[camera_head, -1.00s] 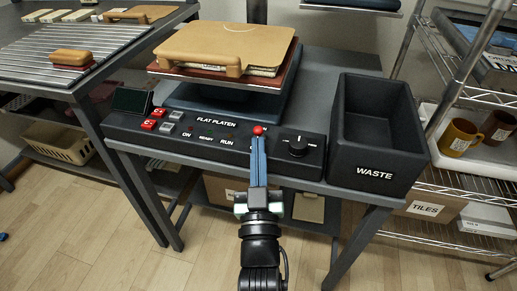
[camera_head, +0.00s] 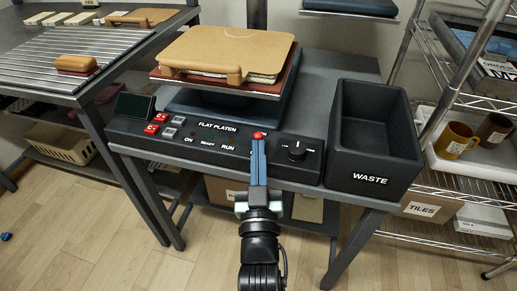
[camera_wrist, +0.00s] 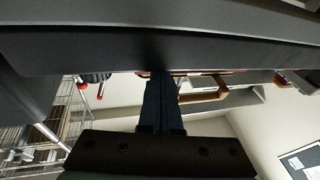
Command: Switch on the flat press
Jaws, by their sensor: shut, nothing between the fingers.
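The flat press (camera_head: 217,103) stands on a dark table, with a tan board (camera_head: 235,45) with a handle on top. Its dark front panel (camera_head: 217,143) reads FLAT PLATEN and carries ON, READY and RUN labels. Red buttons (camera_head: 151,129) and grey buttons (camera_head: 169,132) sit at the panel's left end. A black dial (camera_head: 297,149) is on the right. My gripper (camera_head: 258,144) is shut and empty, its blue fingers over the panel between RUN and the dial. A round red part (camera_head: 258,134) shows at the fingertips; I cannot tell whether they touch it.
A black WASTE bin (camera_head: 370,180) stands just right of the panel. A wire rack (camera_head: 465,190) with mugs (camera_head: 455,141) is further right. A slatted table (camera_head: 60,55) is at the left. A small dark screen (camera_head: 134,106) stands behind the red buttons.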

